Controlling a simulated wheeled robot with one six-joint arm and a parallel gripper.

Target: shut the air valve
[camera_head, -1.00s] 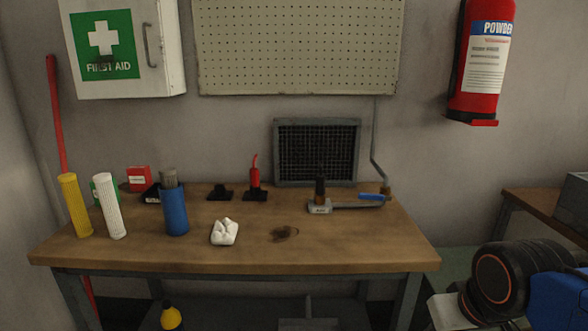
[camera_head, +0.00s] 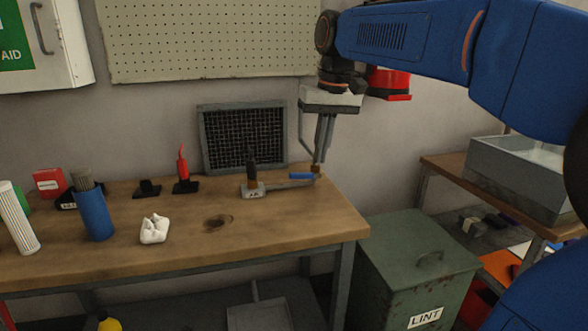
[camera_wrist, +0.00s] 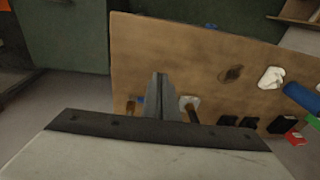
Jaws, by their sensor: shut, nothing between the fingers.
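The air valve's blue lever (camera_head: 301,176) is at the back right of the workbench. It points left, roughly along the grey pipe (camera_head: 285,185) that runs to a small labelled block with a dark upright nozzle (camera_head: 252,170). A brass fitting (camera_head: 317,169) sits at the lever's right end. My gripper (camera_head: 319,160) points down with its fingers together and empty, just above or in front of that fitting. Whether it touches cannot be told. In the wrist view the fingertips (camera_wrist: 159,78) partly hide the blue lever (camera_wrist: 140,101).
The workbench (camera_head: 290,225) holds a white crumpled piece (camera_head: 155,229), a blue cylinder (camera_head: 95,214) and a red-topped tool (camera_head: 183,170). A framed mesh panel (camera_head: 243,137) stands behind. A green lint bin (camera_head: 415,260) and a grey tub (camera_head: 520,175) are on the right.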

